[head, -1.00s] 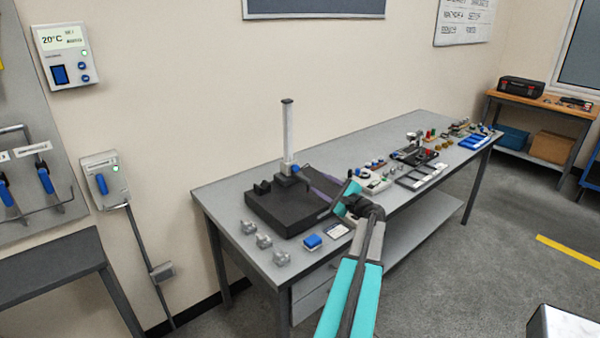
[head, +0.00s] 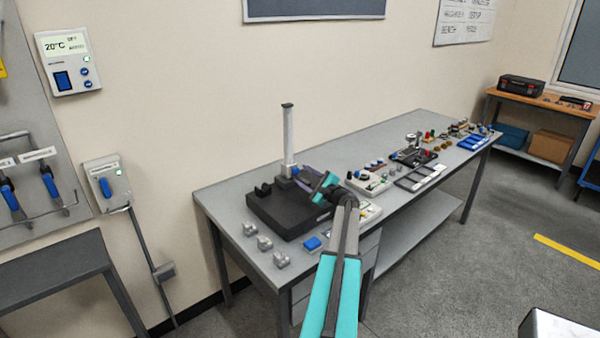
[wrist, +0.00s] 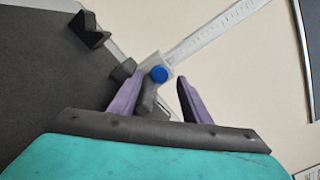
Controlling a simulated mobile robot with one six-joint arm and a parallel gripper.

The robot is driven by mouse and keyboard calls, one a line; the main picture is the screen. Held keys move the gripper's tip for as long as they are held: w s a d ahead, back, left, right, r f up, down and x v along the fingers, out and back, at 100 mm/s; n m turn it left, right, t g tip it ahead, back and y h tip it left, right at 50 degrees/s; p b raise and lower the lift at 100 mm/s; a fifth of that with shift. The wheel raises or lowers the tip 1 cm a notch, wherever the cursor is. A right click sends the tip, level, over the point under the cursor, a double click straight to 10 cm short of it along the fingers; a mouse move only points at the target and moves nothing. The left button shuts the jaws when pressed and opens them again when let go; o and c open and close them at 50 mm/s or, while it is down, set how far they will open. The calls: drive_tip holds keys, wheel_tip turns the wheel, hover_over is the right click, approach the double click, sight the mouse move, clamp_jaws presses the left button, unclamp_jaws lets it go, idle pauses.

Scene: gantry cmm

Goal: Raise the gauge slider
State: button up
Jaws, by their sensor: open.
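The height gauge has a pale upright scale column (head: 288,130) on a black surface plate (head: 268,216). Its slider (head: 291,170) sits low on the column, near the base. In the wrist view the slider (wrist: 149,66) carries a round blue knob (wrist: 158,74). My gripper (head: 304,179) is open, with purple fingers pointing at the slider from the right. In the wrist view my gripper (wrist: 166,84) has the knob just beyond its fingertips, nearer the left finger. No contact can be made out.
A small dark block (wrist: 89,31) stands on the plate. Trays and fixtures, including a black one (head: 414,157), fill the bench to the right. The wall is close behind.

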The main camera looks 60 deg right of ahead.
drive_tip(key=shift+p+x, duration=0.35)
drive_tip(key=shift+x, duration=1.05)
